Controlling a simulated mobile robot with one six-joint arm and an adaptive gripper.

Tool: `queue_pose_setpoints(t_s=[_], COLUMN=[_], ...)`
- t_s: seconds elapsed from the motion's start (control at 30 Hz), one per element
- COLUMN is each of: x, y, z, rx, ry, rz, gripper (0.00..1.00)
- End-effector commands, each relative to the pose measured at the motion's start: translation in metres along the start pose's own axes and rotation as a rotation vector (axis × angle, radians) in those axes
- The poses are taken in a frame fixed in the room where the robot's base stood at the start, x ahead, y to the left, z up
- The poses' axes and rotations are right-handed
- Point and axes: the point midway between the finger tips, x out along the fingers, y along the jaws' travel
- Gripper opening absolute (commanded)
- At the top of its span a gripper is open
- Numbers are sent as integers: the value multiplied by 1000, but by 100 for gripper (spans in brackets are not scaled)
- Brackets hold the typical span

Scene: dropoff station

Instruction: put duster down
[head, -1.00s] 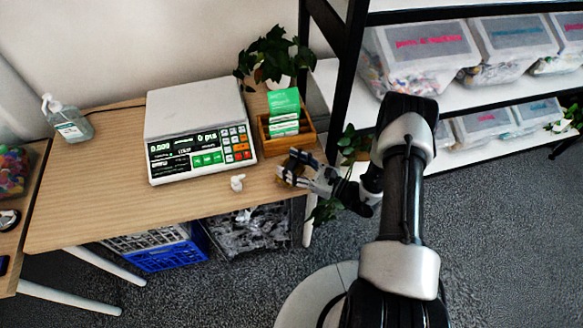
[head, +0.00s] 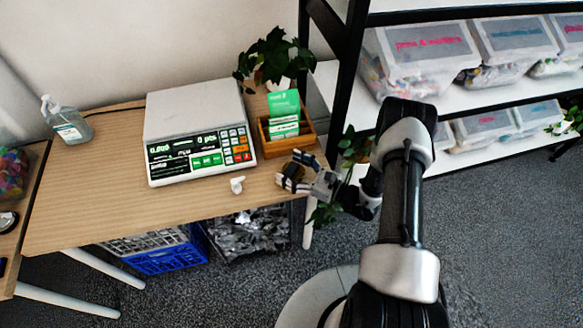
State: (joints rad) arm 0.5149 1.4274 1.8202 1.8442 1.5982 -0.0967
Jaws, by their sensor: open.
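My gripper (head: 288,171) is at the right end of the wooden table (head: 110,205), low over its top and in front of the wooden box. Its jaws are spread apart. A small brownish patch shows between the fingers; it may be the duster, but it is too small and too covered by the fingers to tell. I cannot make out whether it rests on the table. No other thing in view is clearly a duster.
A scale (head: 195,125) stands left of my gripper, with a small white object (head: 237,185) before it. A wooden box (head: 286,138) with green-and-white packs and a potted plant (head: 274,58) stand behind. A bottle (head: 68,122) is at far left. Shelves (head: 500,110) hold bins at right.

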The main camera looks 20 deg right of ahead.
Motion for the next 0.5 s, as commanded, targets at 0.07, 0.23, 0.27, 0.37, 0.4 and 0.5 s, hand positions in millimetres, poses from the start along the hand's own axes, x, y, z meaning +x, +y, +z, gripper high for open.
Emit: queue_pose_setpoints(t_s=[0.07, 0.23, 0.27, 0.37, 0.4, 0.5], x=[0, -10, -15, -36, -45, -67], y=[0, -1, -2, -1, -2, -2], z=[1, 4, 4, 5, 5, 5], rx=[0, 1, 1, 3, 2, 1], ry=[0, 1, 1, 0, 0, -1], rz=[0, -4, -5, -7, -8, -8], gripper=[74, 74, 74, 74, 74, 74])
